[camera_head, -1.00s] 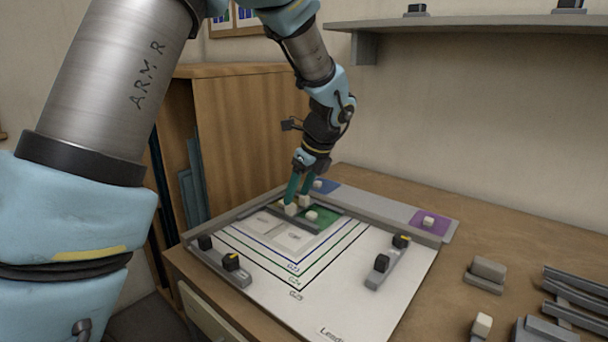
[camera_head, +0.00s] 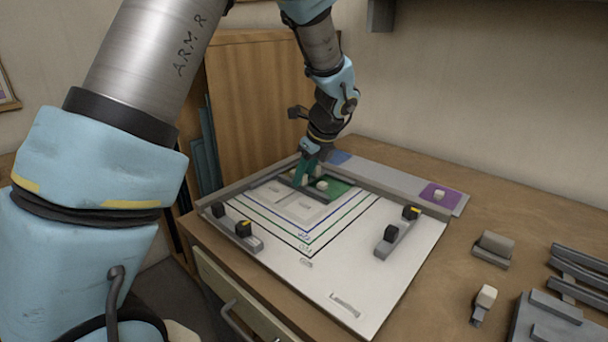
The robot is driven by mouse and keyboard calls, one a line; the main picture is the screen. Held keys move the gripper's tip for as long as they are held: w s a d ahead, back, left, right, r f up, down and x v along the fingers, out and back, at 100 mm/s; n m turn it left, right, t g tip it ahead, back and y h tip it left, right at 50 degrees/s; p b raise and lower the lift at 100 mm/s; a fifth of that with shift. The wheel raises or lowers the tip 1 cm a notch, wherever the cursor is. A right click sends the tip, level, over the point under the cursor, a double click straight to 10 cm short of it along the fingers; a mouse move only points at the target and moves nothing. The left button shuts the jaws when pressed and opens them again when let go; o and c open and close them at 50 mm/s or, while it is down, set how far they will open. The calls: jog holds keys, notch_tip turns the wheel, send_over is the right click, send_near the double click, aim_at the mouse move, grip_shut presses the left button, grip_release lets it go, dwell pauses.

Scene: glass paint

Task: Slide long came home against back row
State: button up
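My gripper (camera_head: 303,181) reaches down with teal fingers over the back-left part of the white board. A narrow gap shows between the fingers, but the fingertips are too small to tell whether they hold anything. A dark grey strip (camera_head: 313,195), likely the long came, lies beneath and in front of them, along the near edge of the green glass piece (camera_head: 338,188). A pale knob (camera_head: 321,185) sits on the green glass, right of the fingers. Another pale block (camera_head: 308,178) shows by the fingers. The far end of the strip is partly hidden.
Grey rails edge the board (camera_head: 345,250) at the back and left. Black-topped stop bars (camera_head: 397,235) stand on it at right and left (camera_head: 236,228). Purple glass (camera_head: 432,191) lies on the back-right ledge. Loose grey strips (camera_head: 580,270) and blocks lie on the right tabletop.

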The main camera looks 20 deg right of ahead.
grip_shut()
jog(key=shift+o, duration=2.4)
grip_release()
jog(key=shift+r, duration=0.1)
jog(key=b+v, duration=0.1)
jog(key=v, duration=0.9)
jog(key=shift+s+r+b, duration=0.15)
jog(key=shift+r+b, duration=0.15)
jog(key=shift+b, duration=0.1)
